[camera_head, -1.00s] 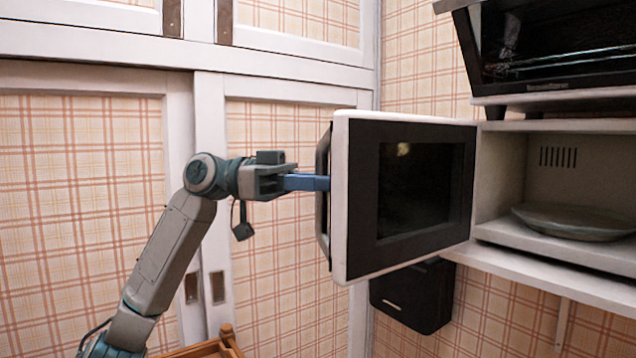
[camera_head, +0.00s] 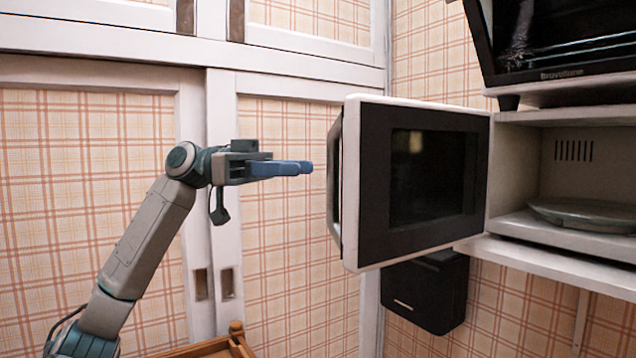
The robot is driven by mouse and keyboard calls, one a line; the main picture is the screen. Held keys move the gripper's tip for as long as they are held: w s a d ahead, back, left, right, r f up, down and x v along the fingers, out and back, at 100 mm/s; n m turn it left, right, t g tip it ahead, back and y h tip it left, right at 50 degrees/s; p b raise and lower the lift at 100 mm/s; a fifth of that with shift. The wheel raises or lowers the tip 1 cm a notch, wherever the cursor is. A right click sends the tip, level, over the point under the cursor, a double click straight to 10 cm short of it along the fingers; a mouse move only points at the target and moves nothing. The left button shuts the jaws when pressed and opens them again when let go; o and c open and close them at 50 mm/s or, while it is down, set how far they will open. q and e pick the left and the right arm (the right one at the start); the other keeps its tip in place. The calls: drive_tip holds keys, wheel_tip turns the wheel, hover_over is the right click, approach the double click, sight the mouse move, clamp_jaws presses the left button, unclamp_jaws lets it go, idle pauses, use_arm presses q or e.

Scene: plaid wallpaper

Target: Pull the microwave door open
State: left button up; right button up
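The microwave door (camera_head: 367,190), white-edged with a dark window, stands wide open, its inner face toward me. Its dark handle (camera_head: 334,185) is on the outer face at the door's left edge. The microwave body (camera_head: 510,180) is at the right, its lit cavity open with a round turntable plate (camera_head: 585,213) inside. My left gripper (camera_head: 308,168) points right, with its blue fingertips a short way left of the handle and apart from it. It holds nothing that I can see. The fingers overlap from this side, so their gap is hidden. My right gripper is out of view.
A dark toaster oven (camera_head: 560,45) sits above the microwave. A white shelf (camera_head: 560,265) supports the microwave. A black box (camera_head: 428,292) hangs on the wall below the door. A wooden piece (camera_head: 205,348) shows at the bottom. White-framed plaid cupboard doors fill the left.

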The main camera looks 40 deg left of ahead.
use_arm(q)
drive_tip(key=shift+b+v, duration=0.35)
drive_tip(key=shift+v, duration=1.5)
